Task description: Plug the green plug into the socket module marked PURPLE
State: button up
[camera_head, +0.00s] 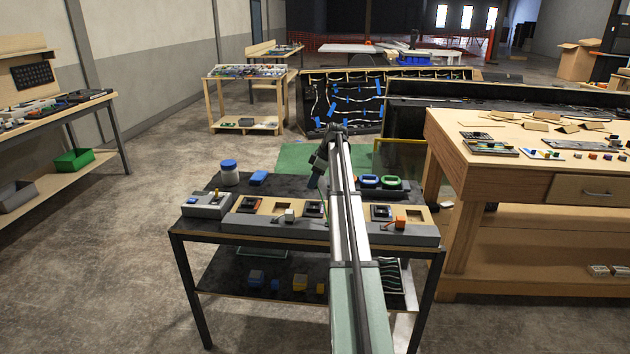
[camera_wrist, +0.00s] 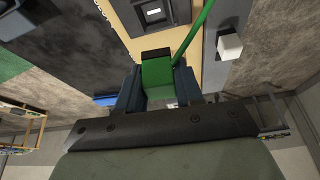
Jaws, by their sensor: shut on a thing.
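My gripper (camera_wrist: 157,92) is shut on the green plug (camera_wrist: 157,72) in the wrist view, with a dark finger on each side of it. The green cable (camera_wrist: 195,38) runs up and to the right from the plug. A dark socket module (camera_wrist: 153,13) sits in the wooden panel ahead, apart from the plug. In the head view my gripper (camera_head: 317,172) is above the console (camera_head: 260,224), and the plug cannot be made out. Socket modules (camera_head: 314,208) and (camera_head: 381,212) show on the console. No PURPLE marking is legible, and my arm hides the console's middle.
A white plug (camera_head: 289,215) and an orange plug (camera_head: 400,222) are on the console. A grey switch box (camera_head: 206,204), a blue-lidded jar (camera_head: 229,172) and a blue block (camera_head: 259,177) stand at left. Blue and green rings (camera_head: 391,183) lie behind. A wooden workbench (camera_head: 560,185) is at right.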

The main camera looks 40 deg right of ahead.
jog(key=shift+n, duration=0.5)
jog(key=shift+f, duration=0.1)
jog(key=shift+f, duration=0.1)
jog(key=shift+f, duration=3.5)
jog(key=shift+f, duration=0.3)
